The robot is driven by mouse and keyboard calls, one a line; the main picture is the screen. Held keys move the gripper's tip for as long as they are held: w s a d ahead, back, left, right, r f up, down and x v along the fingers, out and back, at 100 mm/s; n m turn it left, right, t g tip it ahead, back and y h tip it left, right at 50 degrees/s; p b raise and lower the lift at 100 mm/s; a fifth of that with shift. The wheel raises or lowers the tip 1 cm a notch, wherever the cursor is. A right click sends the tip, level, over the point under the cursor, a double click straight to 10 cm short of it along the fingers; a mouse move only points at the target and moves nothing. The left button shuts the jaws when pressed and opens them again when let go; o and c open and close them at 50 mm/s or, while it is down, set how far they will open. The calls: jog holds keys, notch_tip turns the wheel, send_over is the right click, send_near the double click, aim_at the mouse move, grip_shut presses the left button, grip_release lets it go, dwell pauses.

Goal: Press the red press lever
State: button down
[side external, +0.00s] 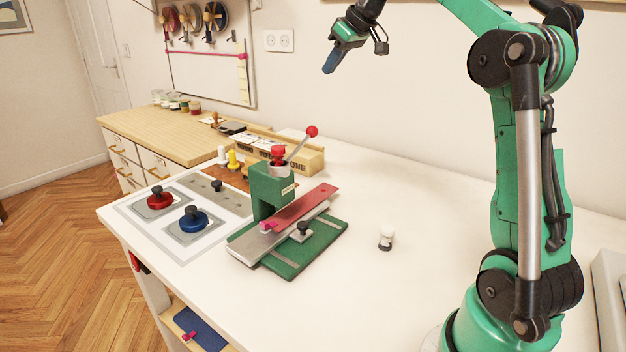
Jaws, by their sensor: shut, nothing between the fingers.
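The press (270,186) is a green upright body on a green base plate (310,254), standing on the white table. Its lever (297,149) is a thin metal rod with a red ball (312,131) at its end, tilted up and to the right. A red strip (306,205) lies on a grey bar across the press base. My gripper (329,69) has dark blue fingers, is shut and empty, and hangs in the air above and to the right of the lever, apart from it.
A small white-topped bottle (386,239) stands to the right. Spools and a wooden box (303,160) are behind. The table's front right is clear.

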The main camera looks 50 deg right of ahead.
jog(key=shift+d, duration=0.35)
send_over(314, 130)
jog(key=f, duration=0.7)
jog(key=shift+w+a+f, duration=0.15)
jog(key=shift+w+f, duration=0.05)
jog(key=shift+f, duration=0.05)
notch_tip(314, 130, down, 3)
jog(key=shift+f, duration=0.15)
jog(key=shift+s+f, duration=0.2)
jog(key=shift+f, duration=0.35)
